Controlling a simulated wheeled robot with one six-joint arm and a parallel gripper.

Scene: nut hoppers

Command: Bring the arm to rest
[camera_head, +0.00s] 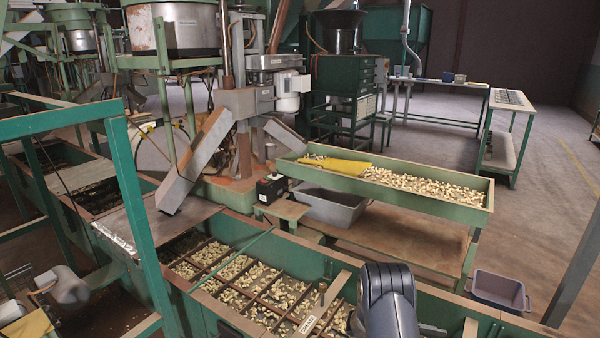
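Part of my arm, a dark grey rounded link, shows at the bottom edge of the head view, right of the middle.
A long green tray (483,214) of nuts with a yellow scoop (335,166) lies behind the hopper. A grey bin (330,207) sits below it. A purple-grey crate (498,290) is on the floor at right. A green frame (130,190) stands at left. Open floor lies at far right.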

